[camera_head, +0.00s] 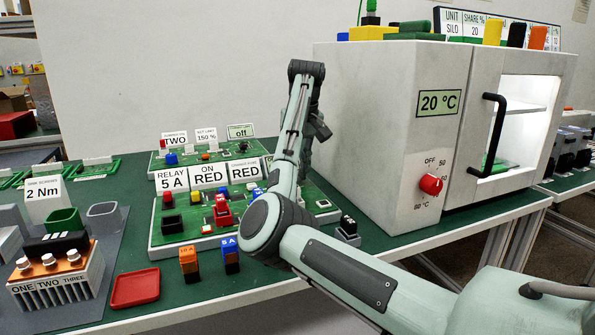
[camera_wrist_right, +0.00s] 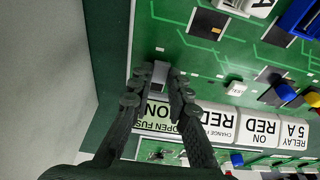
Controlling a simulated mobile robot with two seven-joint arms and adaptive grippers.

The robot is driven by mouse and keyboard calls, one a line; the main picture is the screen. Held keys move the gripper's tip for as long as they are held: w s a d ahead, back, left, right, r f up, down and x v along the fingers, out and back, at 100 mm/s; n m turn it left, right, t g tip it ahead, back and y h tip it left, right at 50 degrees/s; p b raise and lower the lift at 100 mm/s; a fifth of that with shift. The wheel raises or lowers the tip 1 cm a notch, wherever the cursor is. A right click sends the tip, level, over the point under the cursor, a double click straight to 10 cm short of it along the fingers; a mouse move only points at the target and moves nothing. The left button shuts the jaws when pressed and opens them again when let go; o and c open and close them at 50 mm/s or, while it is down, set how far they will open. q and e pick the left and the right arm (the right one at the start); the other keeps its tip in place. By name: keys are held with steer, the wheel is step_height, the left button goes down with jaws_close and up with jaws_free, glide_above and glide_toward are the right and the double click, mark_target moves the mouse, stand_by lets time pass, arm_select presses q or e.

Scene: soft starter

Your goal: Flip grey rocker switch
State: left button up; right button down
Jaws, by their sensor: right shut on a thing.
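The grey rocker switch (camera_wrist_right: 159,73) sits on a green circuit board (camera_wrist_right: 215,72) in the right wrist view. My right gripper (camera_wrist_right: 157,88) has its two dark fingers closed on either side of the switch, which shows between the tips. The switch's lower part is hidden by the fingers, and I cannot tell which way it is tilted. In the head view, my right arm crosses in front of the board (camera_head: 158,240) and hides the switch and the fingertips. My left gripper is not in view.
Label cards reading RELAY 5 A (camera_head: 172,179) and ON RED (camera_head: 209,175) stand along the board's back edge. A white oven-like cabinet (camera_head: 375,120) stands close on the right.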

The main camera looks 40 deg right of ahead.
steer(key=shift+w+r+g+y, duration=0.15)
steer(key=shift+w+g+y, duration=0.15)
steer(key=shift+g, duration=0.8)
steer(key=c, duration=1.4)
jaws_free()
steer(key=shift+c, duration=0.2)
step_height(320, 180, up, 12)
steer(key=shift+s, duration=0.15)
